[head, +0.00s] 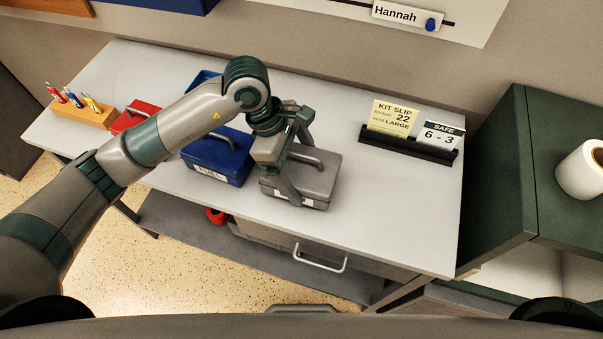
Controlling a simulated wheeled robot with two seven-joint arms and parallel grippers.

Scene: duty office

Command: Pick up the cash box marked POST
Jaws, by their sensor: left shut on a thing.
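A grey cash box (321,186) with a handle on its lid stands on the light grey desk. A white label shows low on its front, but my gripper covers part of it and I cannot read it. My left gripper (291,190) reaches down over the box's front left part and is shut on it. The exact place of the grip is hard to see. The box looks level, and I cannot tell whether it is clear of the desk. A blue cash box (225,160) labelled FUEL stands just to its left. My right gripper is out of view.
A red box (133,116) and a wooden block with pens (85,115) stand at the desk's left, partly behind my left arm. A black card holder (410,145) stands back right. The desk's front right is clear. A dark green cabinet (515,150) adjoins on the right.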

